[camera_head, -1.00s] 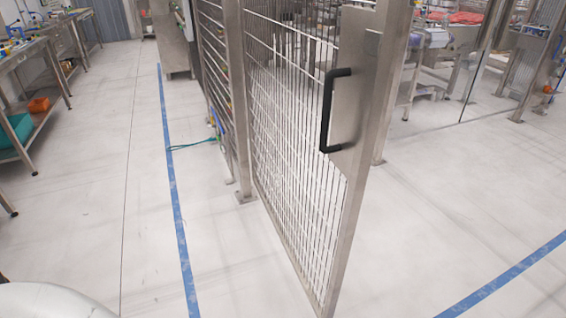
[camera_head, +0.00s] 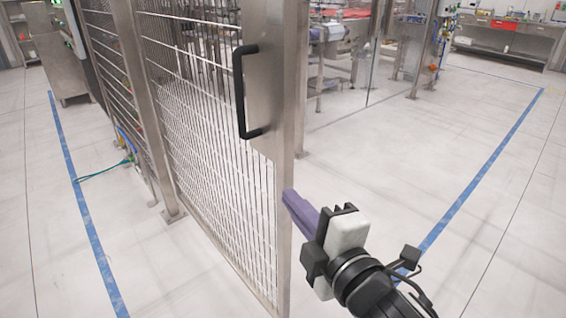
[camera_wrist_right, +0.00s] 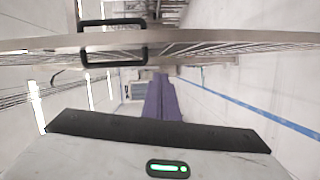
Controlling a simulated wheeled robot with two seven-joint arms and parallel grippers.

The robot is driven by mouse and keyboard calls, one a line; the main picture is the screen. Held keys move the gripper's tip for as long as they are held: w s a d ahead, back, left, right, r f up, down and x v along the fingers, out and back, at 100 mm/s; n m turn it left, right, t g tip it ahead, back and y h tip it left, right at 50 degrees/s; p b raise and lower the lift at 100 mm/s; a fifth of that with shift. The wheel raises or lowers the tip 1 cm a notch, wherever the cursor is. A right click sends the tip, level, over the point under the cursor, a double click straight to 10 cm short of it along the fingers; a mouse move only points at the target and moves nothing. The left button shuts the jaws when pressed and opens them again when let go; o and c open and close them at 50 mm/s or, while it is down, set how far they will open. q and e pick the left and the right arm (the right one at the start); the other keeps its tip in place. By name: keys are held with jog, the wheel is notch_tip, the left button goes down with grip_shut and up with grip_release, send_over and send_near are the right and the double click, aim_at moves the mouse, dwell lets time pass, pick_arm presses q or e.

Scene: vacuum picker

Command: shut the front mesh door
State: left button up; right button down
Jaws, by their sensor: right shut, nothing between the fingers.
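The front mesh door (camera_head: 215,150) stands open in the head view, its wire panel reaching toward me from a steel post at its left. Its free edge is a steel upright (camera_head: 284,200). A black bar handle (camera_head: 240,95) sits on a plate near that edge. My right gripper (camera_head: 288,195) has its purple fingers shut and empty. The tips are at the right side of the upright, below the handle; I cannot tell whether they touch. In the right wrist view the fingers (camera_wrist_right: 162,98) point toward the door frame (camera_wrist_right: 220,40) and handle (camera_wrist_right: 140,22). My left gripper is out of view.
Steel fencing (camera_head: 105,80) continues left of the door. A green cable (camera_head: 105,172) lies on the floor there. Blue floor lines run left (camera_head: 85,215) and right (camera_head: 470,195). Machinery (camera_head: 335,50) stands behind glass at the back. The floor on the right is open.

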aim_at(285, 150)
jog(key=shift+w+a+r+n+t+b, duration=0.15)
jog(key=shift+w+r+n, duration=0.35)
jog(key=shift+w, duration=1.4)
jog(key=shift+w+a+r+n+t+b, duration=0.15)
jog(key=shift+w+r, duration=0.6)
jog(key=shift+w, duration=1.15)
jog(key=shift+w+r+n+t+b, duration=0.15)
jog(key=shift+w+r+n, duration=0.35)
jog(key=shift+w, duration=1.4)
